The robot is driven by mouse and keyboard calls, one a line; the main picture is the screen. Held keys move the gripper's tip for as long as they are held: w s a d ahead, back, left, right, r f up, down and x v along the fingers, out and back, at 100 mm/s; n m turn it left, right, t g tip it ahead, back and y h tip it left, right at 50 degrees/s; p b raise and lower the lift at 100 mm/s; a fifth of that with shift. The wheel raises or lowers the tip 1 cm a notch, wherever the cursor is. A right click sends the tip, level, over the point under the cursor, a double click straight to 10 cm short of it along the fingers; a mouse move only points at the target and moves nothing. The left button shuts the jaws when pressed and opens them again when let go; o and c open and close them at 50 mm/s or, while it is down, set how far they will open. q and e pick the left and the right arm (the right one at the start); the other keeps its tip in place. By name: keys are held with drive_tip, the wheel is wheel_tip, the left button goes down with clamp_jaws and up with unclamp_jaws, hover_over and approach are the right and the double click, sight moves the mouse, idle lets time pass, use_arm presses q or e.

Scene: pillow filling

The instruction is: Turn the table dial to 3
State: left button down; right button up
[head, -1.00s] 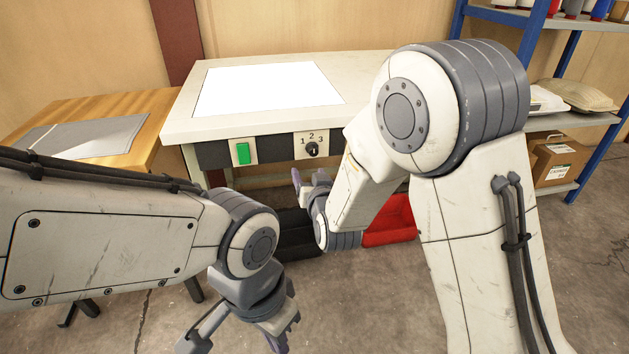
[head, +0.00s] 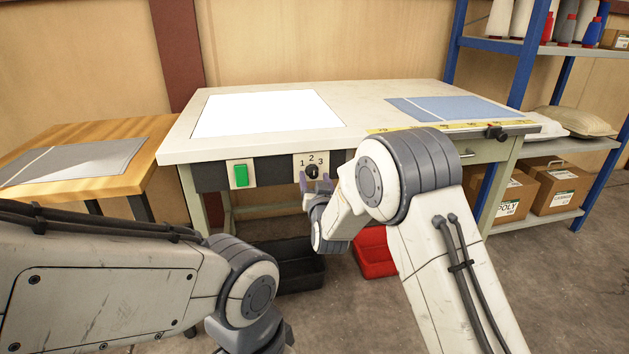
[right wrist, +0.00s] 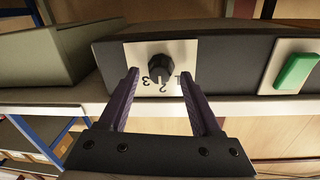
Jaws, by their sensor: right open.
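The dial (head: 312,171) is a black knob on a white plate marked 1, 2 and 3, on the front of the white-topped table (head: 390,93). The dial also shows in the right wrist view (right wrist: 160,72), upside down, with its numbers below the knob. I cannot surely tell which number it points to. My right gripper (head: 314,184) is open, its purple fingers just in front of the plate. In the right wrist view my right gripper (right wrist: 156,85) has one finger on each side of the dial, apart from it. My left gripper is below the head view's edge.
A green button (head: 241,175) sits left of the dial. A wooden side table (head: 100,122) stands at the left. A black bin (head: 290,268) and a red bin (head: 373,254) are on the floor below. A blue-framed shelf (head: 527,62) stands at the right.

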drive_tip(key=shift+w, duration=0.3)
clamp_jaws()
drive_tip(key=shift+m, duration=0.3)
drive_tip(key=m+b, duration=0.3)
drive_tip(key=m, duration=0.2)
drive_tip(key=shift+f, duration=0.1)
drive_tip(key=shift+m+g+b, duration=0.3)
drive_tip(key=shift+m+b, duration=0.95)
drive_tip(key=shift+m, duration=0.85)
